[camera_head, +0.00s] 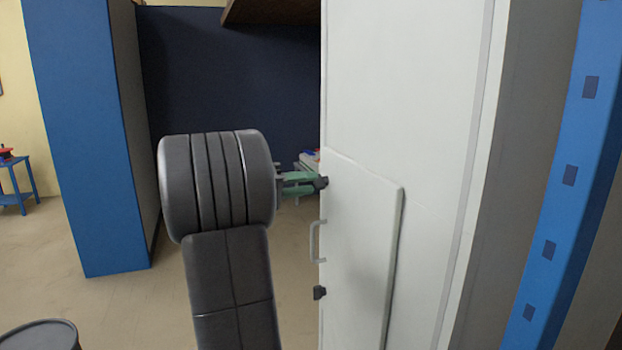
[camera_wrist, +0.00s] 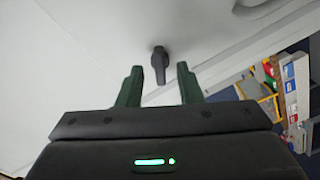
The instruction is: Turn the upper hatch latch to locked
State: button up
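The upper hatch latch (camera_wrist: 160,62) is a small dark knob with a handle on the white hatch panel. In the wrist view its handle points down toward my gripper, between the two finger lines. My gripper (camera_wrist: 156,84) has green fingers that stand apart, one on each side of the latch handle's lower end, with gaps visible. In the head view the gripper (camera_head: 312,183) reaches the hatch's left edge at the upper latch (camera_head: 321,183). The hatch (camera_head: 362,240) lies against the white cabinet. The lower latch (camera_head: 319,292) is a dark knob below.
A pale handle (camera_head: 314,241) sticks out from the hatch between the latches. A blue perforated post (camera_head: 570,175) stands at the right. A blue cabinet (camera_head: 85,140) stands at the left. Shelves with coloured boxes (camera_wrist: 290,75) show at the right of the wrist view. Open floor lies between.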

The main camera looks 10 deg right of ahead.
jog(key=shift+w+d, duration=0.2)
jog(key=shift+d, duration=0.75)
grip_shut()
jog(key=shift+n, duration=0.3)
jog(key=shift+n+p, duration=0.5)
jog(key=shift+n, duration=2.2)
